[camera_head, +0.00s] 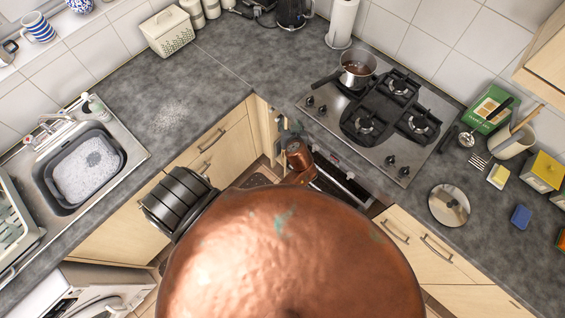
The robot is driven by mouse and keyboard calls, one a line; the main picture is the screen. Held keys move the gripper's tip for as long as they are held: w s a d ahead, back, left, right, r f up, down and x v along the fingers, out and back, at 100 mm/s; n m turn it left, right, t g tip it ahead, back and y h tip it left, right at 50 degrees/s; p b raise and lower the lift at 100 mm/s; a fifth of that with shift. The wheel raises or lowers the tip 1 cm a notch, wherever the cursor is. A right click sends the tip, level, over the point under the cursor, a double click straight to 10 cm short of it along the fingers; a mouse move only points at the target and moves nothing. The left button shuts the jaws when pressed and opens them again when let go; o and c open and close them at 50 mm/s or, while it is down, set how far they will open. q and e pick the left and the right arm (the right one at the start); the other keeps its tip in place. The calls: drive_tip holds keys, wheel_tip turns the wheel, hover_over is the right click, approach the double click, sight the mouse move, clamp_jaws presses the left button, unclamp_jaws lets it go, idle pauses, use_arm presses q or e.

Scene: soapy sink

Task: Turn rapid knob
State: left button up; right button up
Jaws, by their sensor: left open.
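The black and steel gas hob (432,105) is set in the grey worktop at the upper right. Two dark knobs (310,101) sit at its left front corner. Two more knobs (404,171) sit at its right front corner. I cannot tell from any marking which one is the rapid knob. My left gripper (285,127) appears small, beyond a copper-coloured arm part, in front of the cabinet left of the oven. It is open and apart from the knobs, below and left of the left pair. My right gripper is not in view.
A saucepan (357,71) stands on the hob's back left, its handle above the left knobs. The oven (342,178) is below the hob. A sink with a grey basin (47,178) is at left. A round plate (449,205) lies right of the hob. My copper body covers the bottom middle.

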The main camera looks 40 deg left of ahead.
use_arm(q)
drive_tip(key=s+d+f+m+g+h+b, duration=0.1)
drive_tip(key=s+f, duration=0.3)
drive_tip(key=f, duration=0.7)
drive_tip(key=s+d+f+m+g+h+b, duration=0.1)
drive_tip(key=s+f+m+h+b, duration=0.1)
drive_tip(key=f, duration=1)
drive_tip(key=shift+s+d+m, duration=0.3)
drive_tip(key=shift+s+m, duration=0.5)
drive_tip(key=shift+s, duration=0.3)
drive_tip(key=shift+f, duration=0.1)
drive_tip(key=s+d+f+m+g+h+b, duration=0.15)
drive_tip(key=s+f+b, duration=0.25)
drive_tip(key=s+f, duration=0.95)
drive_tip(key=s+f+m+g+h+b, duration=0.2)
drive_tip(key=s+f+g+b, duration=0.1)
drive_tip(key=s+f, duration=1.05)
drive_tip(key=s+f+b, duration=0.1)
drive_tip(key=s+f, duration=0.2)
drive_tip(key=s, duration=0.3)
drive_tip(key=s+a+f+b, duration=0.1)
drive_tip(key=s+f, duration=0.3)
drive_tip(key=s, duration=0.3)
drive_tip(key=shift+a+f+g+h, duration=0.25)
drive_tip(key=shift+f+g+h, duration=0.1)
drive_tip(key=shift+h, duration=0.1)
